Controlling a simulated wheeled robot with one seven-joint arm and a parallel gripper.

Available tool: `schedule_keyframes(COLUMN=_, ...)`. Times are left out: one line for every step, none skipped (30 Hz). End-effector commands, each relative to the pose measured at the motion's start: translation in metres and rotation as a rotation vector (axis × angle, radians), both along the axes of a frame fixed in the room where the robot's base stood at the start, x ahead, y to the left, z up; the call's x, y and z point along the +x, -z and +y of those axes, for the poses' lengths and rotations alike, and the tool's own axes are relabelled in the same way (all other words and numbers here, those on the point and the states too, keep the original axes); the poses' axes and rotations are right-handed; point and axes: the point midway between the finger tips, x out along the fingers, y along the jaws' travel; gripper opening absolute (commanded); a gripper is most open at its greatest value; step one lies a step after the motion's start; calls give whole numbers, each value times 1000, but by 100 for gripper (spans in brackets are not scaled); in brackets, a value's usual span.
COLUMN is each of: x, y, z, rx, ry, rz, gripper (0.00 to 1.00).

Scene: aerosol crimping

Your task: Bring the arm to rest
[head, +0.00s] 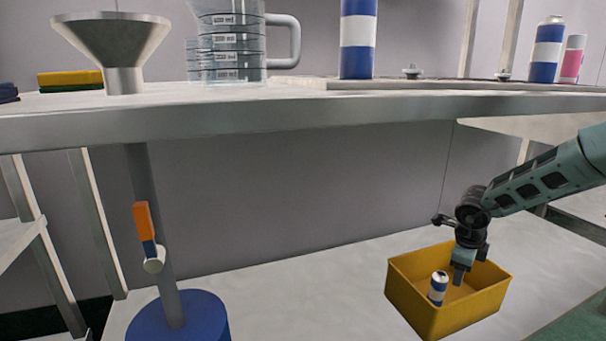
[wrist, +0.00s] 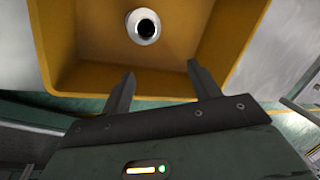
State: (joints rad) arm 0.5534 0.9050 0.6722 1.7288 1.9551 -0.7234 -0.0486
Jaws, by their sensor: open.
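My gripper (head: 458,277) is at the end of my arm, reaching in from the right and pointing down over the yellow bin (head: 417,305). In the wrist view its two fingers (wrist: 160,88) are spread apart with nothing between them. A small blue and white can (head: 438,288) stands in the bin, to the left of my gripper in the head view. In the wrist view the can (wrist: 144,27) shows from above, with a dark round opening, beyond the fingertips and apart from them. The bin's near wall (wrist: 140,85) lies by the fingers.
A grey table (head: 300,115) stands above, carrying a metal funnel (head: 117,40), a clear jug (head: 228,45) and a blue and white can (head: 358,40). A blue drum (head: 190,322) with a post stands at lower left. Pale surface around the bin looks clear.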

Motion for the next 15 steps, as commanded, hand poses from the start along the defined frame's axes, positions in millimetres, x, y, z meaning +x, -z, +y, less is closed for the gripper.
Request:
schedule_keyframes(x=3, y=-8, z=2, rx=-34, ry=-57, rz=-29, gripper=61)
schedule_keyframes(x=4, y=-12, z=3, rx=-55, ry=-93, rz=-45, gripper=61)
schedule_keyframes(x=7, y=-18, z=5, rx=-85, ry=-148, rz=-70, gripper=61)
schedule_keyframes(x=8, y=-23, z=6, rx=-105, ry=-191, rz=-90, gripper=61)
schedule_keyframes(x=9, y=-29, z=8, rx=-129, ry=-237, rz=-108, gripper=61)
schedule_keyframes(x=11, y=-37, z=12, rx=-160, ry=-306, rz=-134, gripper=61)
schedule_keyframes(x=12, y=-43, z=15, rx=-185, ry=-361, rz=-151, gripper=61)
schedule_keyframes(x=12, y=-49, z=20, rx=-209, ry=-423, rz=-170, gripper=61)
schedule_keyframes(x=11, y=-59, z=26, rx=-243, ry=-511, rz=-194, gripper=61)
schedule_keyframes(x=10, y=-66, z=32, rx=-269, ry=-583, rz=-211, gripper=61)
schedule_keyframes(x=7, y=-73, z=39, rx=-292, ry=-656, rz=-225, gripper=61)
schedule_keyframes(x=3, y=-82, z=48, rx=-319, ry=-756, rz=-239, gripper=61)
schedule_keyframes(x=-2, y=-88, z=54, rx=-339, ry=-830, rz=-247, gripper=61)
schedule_keyframes(x=-8, y=-93, z=61, rx=-358, ry=-906, rz=-252, gripper=61)
schedule_keyframes(x=-17, y=-100, z=70, rx=-380, ry=-1009, rz=-254, gripper=61)
